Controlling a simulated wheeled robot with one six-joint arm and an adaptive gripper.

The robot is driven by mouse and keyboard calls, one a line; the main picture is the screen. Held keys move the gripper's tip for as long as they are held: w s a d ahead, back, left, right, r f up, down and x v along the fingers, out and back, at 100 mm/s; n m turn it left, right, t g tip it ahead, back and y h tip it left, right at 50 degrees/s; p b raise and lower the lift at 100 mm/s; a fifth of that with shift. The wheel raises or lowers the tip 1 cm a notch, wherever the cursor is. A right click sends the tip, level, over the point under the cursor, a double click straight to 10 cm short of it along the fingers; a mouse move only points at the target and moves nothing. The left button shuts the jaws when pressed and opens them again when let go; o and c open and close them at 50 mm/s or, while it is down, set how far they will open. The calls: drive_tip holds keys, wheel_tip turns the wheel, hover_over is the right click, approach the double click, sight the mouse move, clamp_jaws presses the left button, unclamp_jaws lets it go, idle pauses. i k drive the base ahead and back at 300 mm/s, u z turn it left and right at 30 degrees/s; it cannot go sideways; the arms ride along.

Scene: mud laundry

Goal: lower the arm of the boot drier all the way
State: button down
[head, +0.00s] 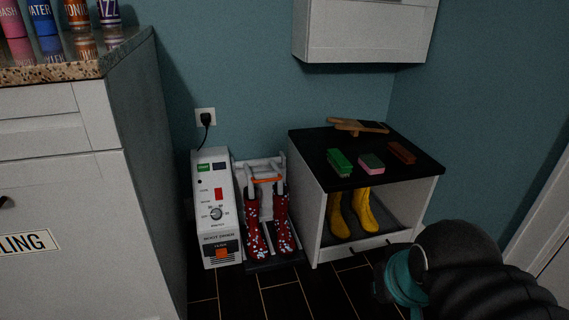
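The boot drier (214,210) stands on the floor against the wall, a white upright unit with a dial, a red switch and an orange button low on its front. To its right is its white rack frame with an orange bar (267,180) across it. Red boots with white spots (255,228) stand upright at the rack, below the bar. Whether the bar belongs to the movable arm, and how low that arm is, I cannot tell. A dark and teal part of my own arm shows at the lower right, apart from the drier. My gripper's fingertips are not visible.
A black-topped cabinet (313,168) stands right of the drier, with a green brush (339,162), a sponge (371,163) and a brown block (402,153) on top. Yellow boots (364,212) stand inside. A tall white counter (66,215) is at left. The dark floor in front is clear.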

sight(276, 175)
drive_tip(key=u, duration=0.35)
drive_tip(key=i, duration=0.9)
drive_tip(key=u, duration=0.7)
